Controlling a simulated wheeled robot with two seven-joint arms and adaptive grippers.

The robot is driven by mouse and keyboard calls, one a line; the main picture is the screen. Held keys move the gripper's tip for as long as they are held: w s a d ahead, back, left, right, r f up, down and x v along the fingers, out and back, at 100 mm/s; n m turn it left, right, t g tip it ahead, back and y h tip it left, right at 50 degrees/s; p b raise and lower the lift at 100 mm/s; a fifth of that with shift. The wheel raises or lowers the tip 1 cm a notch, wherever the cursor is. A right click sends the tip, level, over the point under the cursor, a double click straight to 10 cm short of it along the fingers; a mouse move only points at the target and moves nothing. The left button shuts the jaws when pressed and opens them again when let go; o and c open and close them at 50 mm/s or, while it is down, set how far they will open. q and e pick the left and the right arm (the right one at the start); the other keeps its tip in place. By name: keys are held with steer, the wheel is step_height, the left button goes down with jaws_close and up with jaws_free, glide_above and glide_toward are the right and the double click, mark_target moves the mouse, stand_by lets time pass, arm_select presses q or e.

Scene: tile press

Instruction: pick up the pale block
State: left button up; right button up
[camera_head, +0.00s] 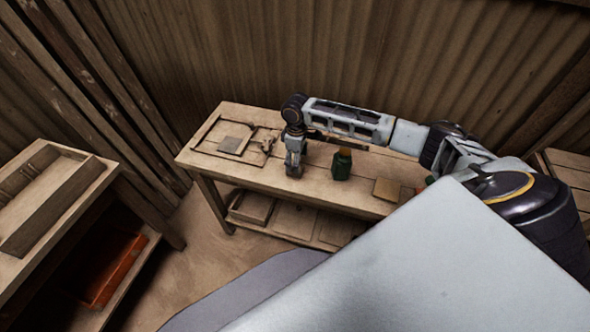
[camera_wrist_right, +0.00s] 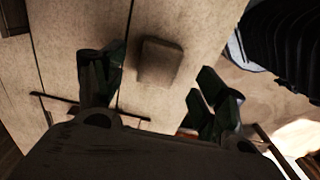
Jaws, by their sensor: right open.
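A small squarish block, tan in this light, lies flat near the front edge of the table in the head view (camera_head: 387,188). I take it to be the pale block; it also shows in the right wrist view (camera_wrist_right: 160,62). My right gripper (camera_wrist_right: 160,75) is open, its dark green fingers on either side of the block's line of view. Nothing is held between them. The block appears beyond the fingertips; I cannot tell the exact gap. In the head view my right arm reaches in from the right over the table. My left gripper is not in view.
The wooden table (camera_head: 262,172) also bears a shallow frame with a greyish tile (camera_head: 235,144) at its left end. A dark green piece (camera_head: 341,164) shows below my forearm. Another bench (camera_head: 75,215) stands at left, with an orange bin (camera_head: 118,268) below. A corrugated wall is behind.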

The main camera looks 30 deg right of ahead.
steer(key=shift+w+a+f, duration=0.1)
steer(key=shift+f, duration=1.2)
steer(key=shift+w+f, duration=0.1)
steer(key=shift+f, duration=1.2)
steer(key=c, duration=1.1)
steer(key=shift+r, duration=0.2)
steer(key=shift+r, duration=4.85)
steer(key=o, duration=0.4)
steer(key=shift+c, duration=1.5)
